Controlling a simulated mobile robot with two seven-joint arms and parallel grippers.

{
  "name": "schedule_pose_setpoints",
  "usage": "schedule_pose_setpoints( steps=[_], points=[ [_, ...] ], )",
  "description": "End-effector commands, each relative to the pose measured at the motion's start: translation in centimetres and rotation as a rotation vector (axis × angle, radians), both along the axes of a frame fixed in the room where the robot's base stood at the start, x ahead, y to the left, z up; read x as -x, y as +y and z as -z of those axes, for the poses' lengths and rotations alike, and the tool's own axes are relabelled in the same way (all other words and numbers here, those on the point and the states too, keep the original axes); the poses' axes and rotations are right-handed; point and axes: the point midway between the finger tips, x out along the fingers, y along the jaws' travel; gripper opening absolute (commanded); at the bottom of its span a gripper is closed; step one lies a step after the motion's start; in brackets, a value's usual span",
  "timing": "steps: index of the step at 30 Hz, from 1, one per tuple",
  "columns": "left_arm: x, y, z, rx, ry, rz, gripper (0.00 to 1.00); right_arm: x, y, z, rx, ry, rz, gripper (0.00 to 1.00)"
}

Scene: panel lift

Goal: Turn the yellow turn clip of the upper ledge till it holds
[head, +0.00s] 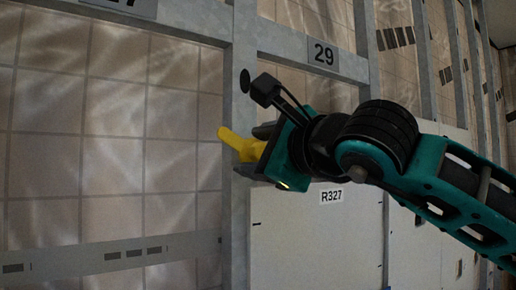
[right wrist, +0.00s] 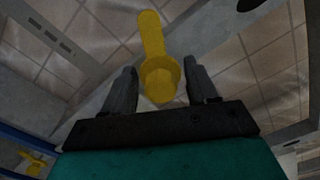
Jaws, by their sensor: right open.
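The yellow turn clip (head: 237,143) sits on the grey upright in the middle of the head view. Its narrow arm points to the upper left there. In the right wrist view the clip (right wrist: 154,45) shows a round hub low and a long arm pointing up. My right gripper (head: 252,150) is at the clip, with its fingers open. In the right wrist view the right gripper's fingers (right wrist: 165,80) stand on either side of the round hub, with small gaps showing. The gripper partly hides the clip in the head view. My left gripper is out of view.
A white panel (head: 300,245) labelled R327 stands below my right gripper. A grey beam (head: 285,42) with a plate marked 29 runs above. Another yellow piece (right wrist: 32,162) shows at the lower left of the wrist view. Tiled wall (head: 110,120) fills the left.

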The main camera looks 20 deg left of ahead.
Motion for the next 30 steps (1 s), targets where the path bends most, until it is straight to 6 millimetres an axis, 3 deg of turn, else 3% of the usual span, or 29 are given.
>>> schedule_pose_setpoints(
  steps=[4, 21, 30],
  points=[
    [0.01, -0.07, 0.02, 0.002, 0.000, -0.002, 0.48, 0.01, 0.00, 0.04, 0.000, 0.000, 0.000, 0.58],
    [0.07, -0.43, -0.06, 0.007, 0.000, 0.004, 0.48, 0.09, 0.01, -0.02, -0.001, 0.001, -0.002, 0.03],
    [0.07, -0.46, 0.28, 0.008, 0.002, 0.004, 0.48, 0.18, 0.05, 0.04, 0.018, -0.027, -0.004, 0.02]
  ],
)
